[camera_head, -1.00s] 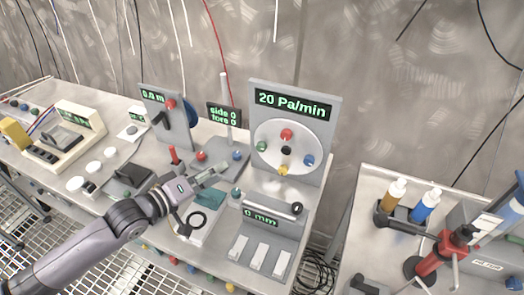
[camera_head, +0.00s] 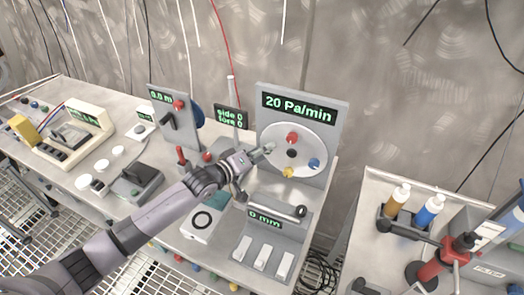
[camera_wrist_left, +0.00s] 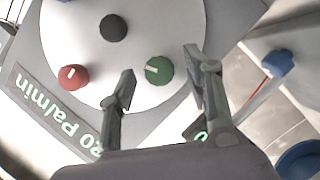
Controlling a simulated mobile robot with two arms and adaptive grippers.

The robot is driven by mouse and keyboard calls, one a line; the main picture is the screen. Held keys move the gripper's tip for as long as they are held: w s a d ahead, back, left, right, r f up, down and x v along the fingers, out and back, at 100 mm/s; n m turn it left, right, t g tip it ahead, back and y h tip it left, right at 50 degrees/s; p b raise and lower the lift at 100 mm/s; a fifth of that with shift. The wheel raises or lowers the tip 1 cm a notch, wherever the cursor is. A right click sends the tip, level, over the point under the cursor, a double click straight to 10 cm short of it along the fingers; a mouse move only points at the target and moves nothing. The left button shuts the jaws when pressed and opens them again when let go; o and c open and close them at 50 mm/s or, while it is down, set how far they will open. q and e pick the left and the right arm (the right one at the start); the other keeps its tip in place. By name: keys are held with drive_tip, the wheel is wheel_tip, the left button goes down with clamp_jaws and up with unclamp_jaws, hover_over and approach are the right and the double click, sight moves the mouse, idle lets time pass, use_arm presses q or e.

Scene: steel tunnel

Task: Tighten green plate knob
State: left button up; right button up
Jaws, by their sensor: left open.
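The round white plate (camera_head: 309,158) is on an upright grey panel (camera_head: 339,110) whose display reads "20 Pa/min". In the left wrist view, the green knob (camera_wrist_left: 158,70) with a pale line shows at the plate's edge, between the fingertips of my open left gripper (camera_wrist_left: 158,61). I cannot tell whether the fingers touch it. In the head view my left gripper (camera_head: 266,149) is at the plate's left side and hides the green knob. My right gripper is out of view.
A "0 mm" device (camera_head: 265,219) with white switches stands below the plate. A panel with a black handle (camera_head: 168,121) and a "side 0" display (camera_head: 230,117) are to the left. Bottles (camera_head: 430,208) stand on a separate right table, across a gap.

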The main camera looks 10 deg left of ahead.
use_arm(q)
drive_tip(key=shift+c, duration=0.3)
clamp_jaws()
idle(0.4)
